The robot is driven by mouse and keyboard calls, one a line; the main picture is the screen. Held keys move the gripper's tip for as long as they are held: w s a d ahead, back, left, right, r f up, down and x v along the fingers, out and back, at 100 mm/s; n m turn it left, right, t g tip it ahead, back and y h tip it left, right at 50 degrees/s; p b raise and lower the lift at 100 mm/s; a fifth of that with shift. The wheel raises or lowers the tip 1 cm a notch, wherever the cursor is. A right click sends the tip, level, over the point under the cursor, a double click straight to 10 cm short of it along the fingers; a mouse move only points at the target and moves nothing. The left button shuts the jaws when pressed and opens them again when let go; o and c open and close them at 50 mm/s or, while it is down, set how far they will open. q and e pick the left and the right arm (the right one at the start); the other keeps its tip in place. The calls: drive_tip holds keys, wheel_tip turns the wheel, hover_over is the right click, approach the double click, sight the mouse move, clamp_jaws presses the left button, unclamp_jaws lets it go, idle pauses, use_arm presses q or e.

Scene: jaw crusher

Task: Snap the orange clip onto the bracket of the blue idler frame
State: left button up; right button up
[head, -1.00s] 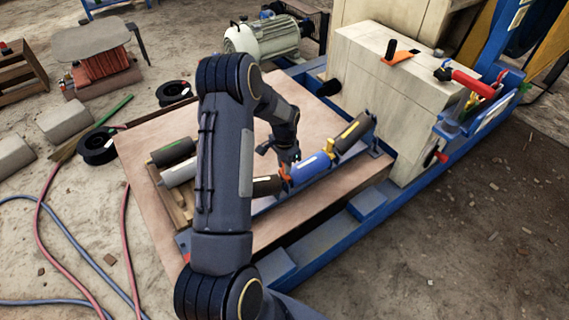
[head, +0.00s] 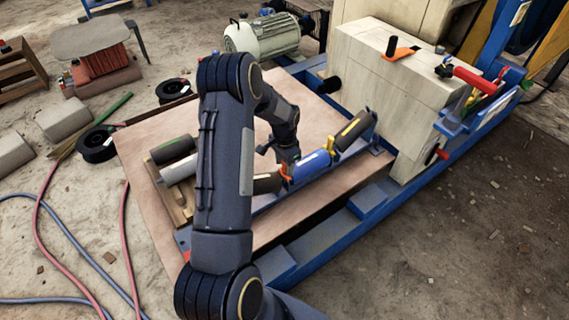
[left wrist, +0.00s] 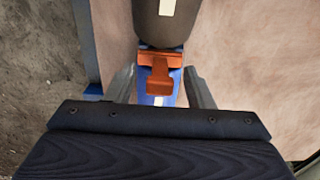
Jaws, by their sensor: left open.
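In the head view the clip (head: 285,173) shows partly below my left gripper (head: 288,157). My left gripper is open, one finger on each side of the clip, with gaps between fingers and clip. The blue idler frame (head: 378,157) lies along the wooden table and carries the rollers. The bracket under the clip is hidden, so I cannot tell how the clip sits on it. My right gripper is out of view.
Two loose rollers (head: 173,150) lie at the left of the wooden table (head: 140,150). A pale block-shaped machine body (head: 380,95) stands behind the frame's right end, with an orange piece with a dark handle (head: 400,53) on top. The table's back is clear.

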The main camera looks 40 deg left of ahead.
use_arm(q)
wheel_tip(320, 180, up, 8)
drive_tip(key=shift+f+p, duration=0.1)
drive_tip(key=shift+p, duration=0.9)
drive_tip(key=shift+c, duration=0.6)
wheel_tip(320, 180, up, 2)
drive_tip(key=n+p, duration=0.1)
drive_tip(key=p, duration=0.2)
drive_tip(key=shift+r+p, duration=0.2)
drive_tip(key=shift+p, duration=0.2)
drive_tip(key=c, duration=0.7)
drive_tip(key=shift+r+p, duration=0.15)
drive_tip(key=shift+p, duration=0.15)
clamp_jaws()
drive_tip(key=shift+n, duration=0.3)
drive_tip(key=shift+w+f+b, duration=0.1)
drive_tip(key=shift+f+b, duration=2.05)
drive_tip(key=shift+f, duration=1)
